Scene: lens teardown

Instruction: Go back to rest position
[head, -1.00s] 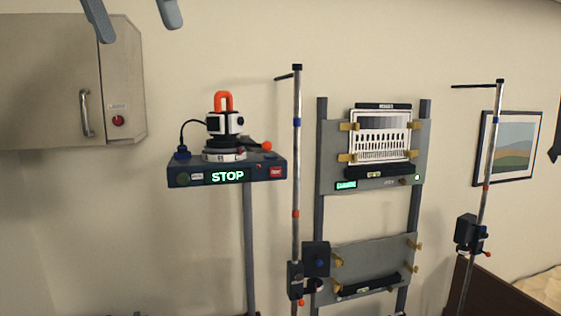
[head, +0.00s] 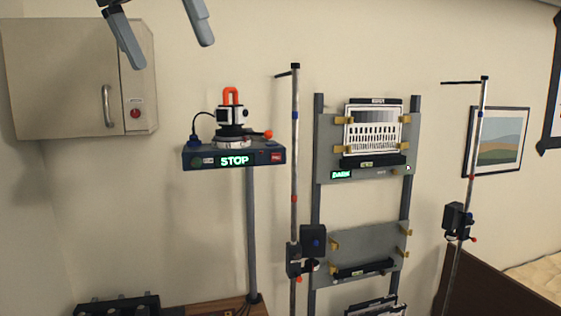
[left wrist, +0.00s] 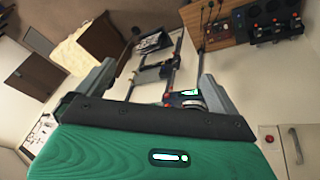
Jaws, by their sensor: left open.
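My left gripper (head: 164,30) is at the top left of the head view, open with nothing between its two grey fingers. It hangs in free air in front of the wall, near the cabinet. In the left wrist view its fingers (left wrist: 152,85) are wide apart and empty. My right gripper's jaws cannot be made out.
A wall cabinet (head: 75,85) is at left. A lens device (head: 232,120) with an orange loop sits on a shelf box reading STOP (head: 190,160). A rack (head: 318,215) with panels stands between two poles (head: 295,180) (head: 470,180). A picture (head: 497,143) hangs at right.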

